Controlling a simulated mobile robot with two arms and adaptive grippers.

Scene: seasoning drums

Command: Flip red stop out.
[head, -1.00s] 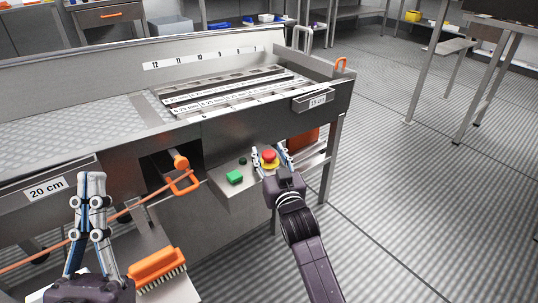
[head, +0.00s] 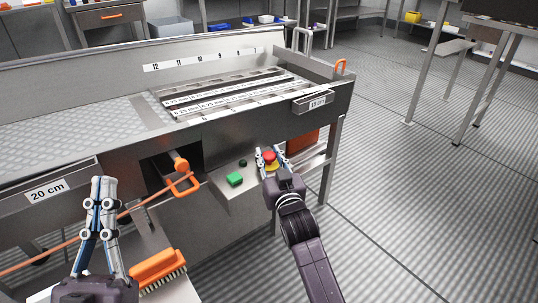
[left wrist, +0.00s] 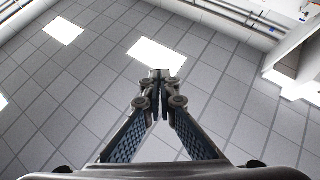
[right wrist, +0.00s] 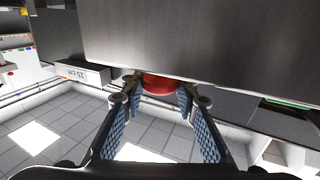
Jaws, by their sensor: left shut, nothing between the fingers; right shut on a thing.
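The red stop (head: 269,156) is a round red button with a yellow base on the metal control panel (head: 222,188) at the front of the machine. My right gripper (head: 271,155) is shut on the red stop, with one finger on either side of it. In the right wrist view the red stop (right wrist: 160,84) shows between the fingertips, partly hidden by the panel's edge. My left gripper (head: 104,180) is shut and empty, pointing up at the lower left. In the left wrist view its fingertips (left wrist: 160,75) meet, with only ceiling behind them.
A green button (head: 235,179) and a small black knob (head: 243,163) sit on the same panel, left of the red stop. An orange handle (head: 182,184) sticks out further left. An orange brush (head: 157,268) lies below, near my left gripper. The floor to the right is open.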

